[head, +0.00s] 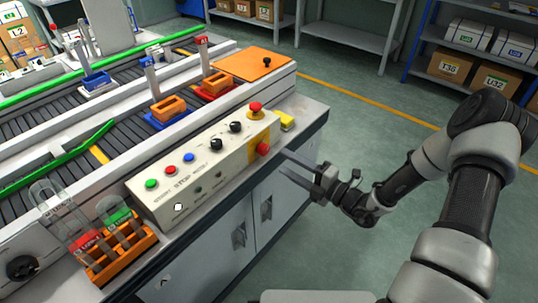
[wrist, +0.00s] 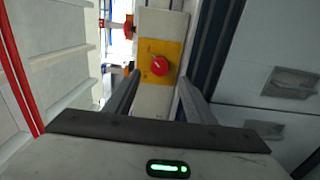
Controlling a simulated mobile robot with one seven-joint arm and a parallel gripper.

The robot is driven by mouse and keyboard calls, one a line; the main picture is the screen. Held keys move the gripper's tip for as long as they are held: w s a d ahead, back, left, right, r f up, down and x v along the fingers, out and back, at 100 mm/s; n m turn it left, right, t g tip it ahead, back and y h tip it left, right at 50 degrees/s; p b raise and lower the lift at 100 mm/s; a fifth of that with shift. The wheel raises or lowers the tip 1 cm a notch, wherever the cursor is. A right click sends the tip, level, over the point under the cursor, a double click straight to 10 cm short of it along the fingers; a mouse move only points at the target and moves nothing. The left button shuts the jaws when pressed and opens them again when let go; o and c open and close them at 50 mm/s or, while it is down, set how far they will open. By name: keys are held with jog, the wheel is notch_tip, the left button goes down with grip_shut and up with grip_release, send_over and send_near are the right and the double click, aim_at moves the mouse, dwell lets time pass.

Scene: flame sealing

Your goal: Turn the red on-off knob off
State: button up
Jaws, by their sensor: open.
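The red on-off knob (head: 263,149) sits on a yellow patch at the right end of the control panel's front face. In the wrist view the red knob (wrist: 159,65) shows a small pale mark and lies ahead between my two fingers. My gripper (head: 296,168) is open and empty, just right of the knob and apart from it. Its two fingers also show in the wrist view (wrist: 156,92), one on each side of the knob. Nothing hides the knob in either view.
A red mushroom button (head: 255,107) stands on the panel top above the knob, with black knobs (head: 236,127) and coloured buttons (head: 170,170) to the left.

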aim_at(266, 151)
jog(key=b+x, duration=0.1)
jog(key=x, duration=0.7)
jog(key=shift+c, duration=0.5)
jog(key=c, duration=1)
